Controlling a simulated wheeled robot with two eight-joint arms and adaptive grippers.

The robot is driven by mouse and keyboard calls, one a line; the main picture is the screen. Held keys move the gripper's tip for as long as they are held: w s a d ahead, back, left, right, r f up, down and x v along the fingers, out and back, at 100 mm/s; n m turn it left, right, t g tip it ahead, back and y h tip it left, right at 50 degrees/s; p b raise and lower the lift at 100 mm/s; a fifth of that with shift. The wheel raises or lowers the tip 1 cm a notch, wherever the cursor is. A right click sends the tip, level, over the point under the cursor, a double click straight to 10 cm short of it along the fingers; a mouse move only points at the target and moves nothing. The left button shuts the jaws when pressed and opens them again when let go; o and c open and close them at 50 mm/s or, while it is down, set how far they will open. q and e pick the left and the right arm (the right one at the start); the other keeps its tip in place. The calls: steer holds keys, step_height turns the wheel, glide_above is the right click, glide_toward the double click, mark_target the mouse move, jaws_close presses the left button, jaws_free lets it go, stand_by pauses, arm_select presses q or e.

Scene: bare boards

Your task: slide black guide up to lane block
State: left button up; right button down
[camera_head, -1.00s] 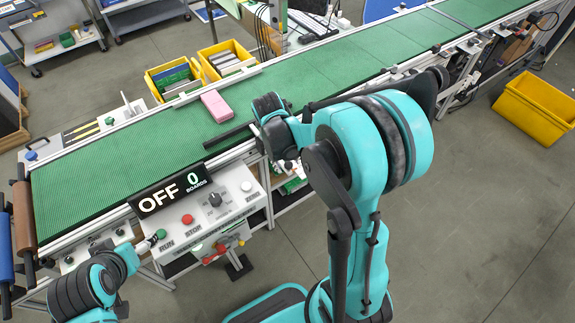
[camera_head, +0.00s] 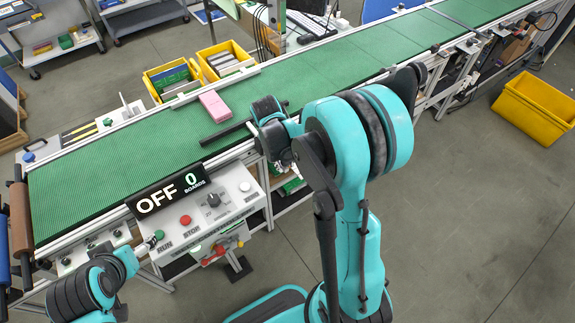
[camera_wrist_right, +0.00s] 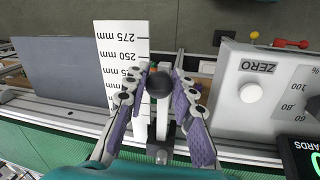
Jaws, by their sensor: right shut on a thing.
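The black guide (camera_head: 226,135) is a dark bar lying slantwise across the green belt, partly hidden by my right wrist. A pink block (camera_head: 214,105), which looks like the lane block, lies on the belt on the guide's far side, with a narrow strip of belt between them. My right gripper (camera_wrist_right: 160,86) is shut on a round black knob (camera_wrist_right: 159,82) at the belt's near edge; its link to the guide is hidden. In the head view the right fingers are mostly hidden by the arm. My left gripper (camera_head: 150,243) is beside the green RUN button; its fingers are unclear.
A control box (camera_head: 222,200) with an OFF, 0 BOARDS sign (camera_head: 170,193) stands at the belt's near side. A millimetre scale (camera_wrist_right: 122,62) stands beyond the knob. Yellow bins (camera_head: 228,58) stand behind the belt. The belt left of the guide is clear.

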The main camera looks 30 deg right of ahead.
steer(key=w, duration=0.7)
steer(key=shift+a, duration=0.2)
steer(key=c, duration=1.3)
jaws_free()
steer(key=shift+o, duration=0.2)
steer(key=shift+r, duration=0.1)
step_height(320, 180, up, 12)
steer(key=a, duration=0.2)
steer(key=shift+w+a+f, duration=0.15)
steer(key=shift+f, duration=0.1)
steer(key=s+a+t+y+b, duration=0.1)
steer(key=s+a+t, duration=0.2)
steer(key=s, duration=0.6)
steer(key=s+a+n+t+y+b, duration=0.1)
steer(key=s+a+t, duration=0.3)
steer(key=s, duration=0.6)
steer(key=shift+a+f, duration=0.2)
steer(key=shift+a, duration=0.15)
